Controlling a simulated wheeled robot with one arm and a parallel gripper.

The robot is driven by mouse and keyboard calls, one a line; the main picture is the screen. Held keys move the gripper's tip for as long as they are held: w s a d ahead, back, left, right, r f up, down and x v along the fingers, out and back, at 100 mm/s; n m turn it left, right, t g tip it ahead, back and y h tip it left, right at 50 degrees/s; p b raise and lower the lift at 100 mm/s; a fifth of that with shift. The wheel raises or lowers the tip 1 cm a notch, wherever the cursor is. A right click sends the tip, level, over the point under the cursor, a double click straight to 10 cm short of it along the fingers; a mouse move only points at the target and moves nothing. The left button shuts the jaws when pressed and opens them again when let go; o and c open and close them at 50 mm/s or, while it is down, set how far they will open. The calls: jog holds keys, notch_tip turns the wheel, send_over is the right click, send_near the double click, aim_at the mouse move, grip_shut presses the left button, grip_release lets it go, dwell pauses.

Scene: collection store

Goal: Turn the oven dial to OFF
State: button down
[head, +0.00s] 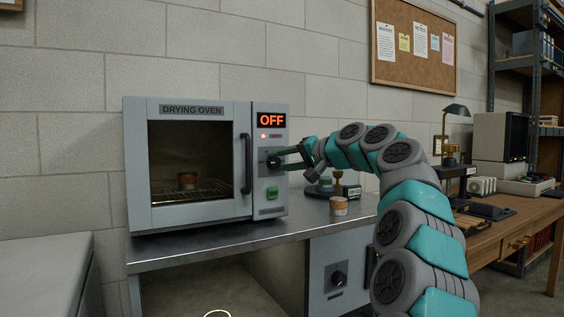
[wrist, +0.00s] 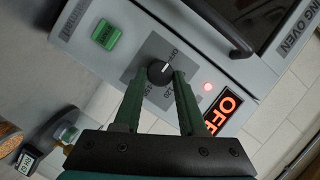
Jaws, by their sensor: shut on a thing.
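The drying oven (head: 190,219) stands on the metal counter with its door closed. Its display (head: 271,120) reads OFF in orange letters, and a red lamp (head: 263,136) glows below it. In the wrist view the display (wrist: 223,108) also reads OFF. The dark oven dial (wrist: 160,72) sits on a grey marked plate, with a pale pointer line on it. My gripper (head: 278,161) reaches the panel from the right. In the wrist view its green fingers (wrist: 163,84) are shut on the dial. The finger tips hide part of the dial and its markings.
A green button (head: 272,192) is below the dial, and the door handle (head: 246,163) is to its left. An orange-banded can (head: 338,206) and a small dark device stand on the counter (head: 230,237) to the right.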

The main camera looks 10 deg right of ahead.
jog(key=shift+a+f, duration=0.1)
jog(key=shift+f, duration=0.05)
jog(key=shift+c, duration=2.3)
grip_release()
jog(key=v, duration=0.7)
jog(key=shift+s+d+b, duration=0.25)
jog(key=shift+b, duration=0.15)
